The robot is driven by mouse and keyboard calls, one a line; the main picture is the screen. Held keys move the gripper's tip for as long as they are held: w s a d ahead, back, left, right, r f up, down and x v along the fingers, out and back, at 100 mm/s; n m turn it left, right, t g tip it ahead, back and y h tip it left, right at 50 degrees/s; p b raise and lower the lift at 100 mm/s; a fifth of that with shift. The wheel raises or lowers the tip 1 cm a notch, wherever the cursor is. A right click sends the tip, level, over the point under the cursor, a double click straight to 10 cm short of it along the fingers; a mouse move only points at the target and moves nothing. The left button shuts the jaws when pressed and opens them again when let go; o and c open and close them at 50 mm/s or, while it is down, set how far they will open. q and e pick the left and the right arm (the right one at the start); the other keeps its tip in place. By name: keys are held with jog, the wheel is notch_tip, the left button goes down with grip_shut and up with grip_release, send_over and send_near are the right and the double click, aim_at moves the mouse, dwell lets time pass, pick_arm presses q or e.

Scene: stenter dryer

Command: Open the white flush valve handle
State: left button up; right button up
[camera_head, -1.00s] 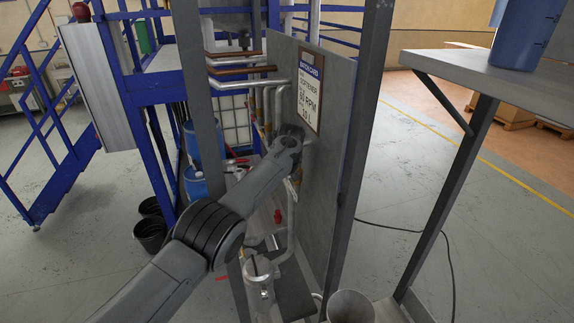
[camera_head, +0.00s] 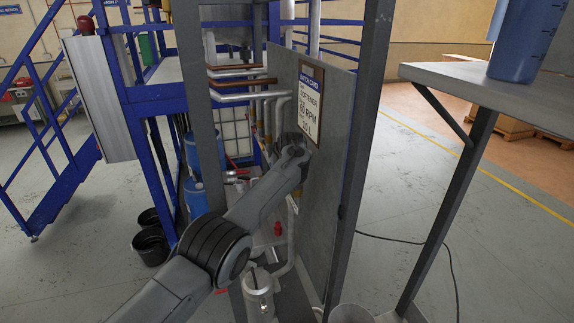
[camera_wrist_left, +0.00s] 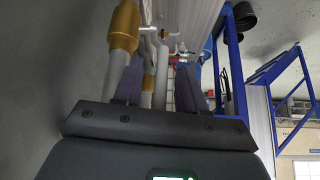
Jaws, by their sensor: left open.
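My left gripper (camera_wrist_left: 160,66) is open in the left wrist view, its two dark fingers pointing at a group of pipes. A white pipe (camera_wrist_left: 162,70) shows between the fingers, and I cannot tell whether they touch it. A brass fitting (camera_wrist_left: 124,27) on a thicker pipe is beside the left finger. A small metal tap-like part (camera_wrist_left: 171,34) shows beyond the fingertips. I cannot clearly make out the white flush valve handle. In the head view my left wrist hides the gripper, beside the grey panel (camera_head: 323,190). My right gripper is not in view.
Copper and white pipes (camera_head: 245,97) run above my left wrist. A dark steel post (camera_head: 362,140) stands at the panel's right edge. A shelf (camera_head: 480,80) with a blue jug (camera_head: 525,40) is at right. Blue barrels (camera_head: 195,195) stand behind the pipes.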

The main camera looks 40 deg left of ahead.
pick_arm(q)
jog(key=shift+s+d+r, duration=0.15)
jog(key=shift+d+r, duration=0.1)
jog(key=b+v, duration=0.3)
jog(key=v, duration=0.5)
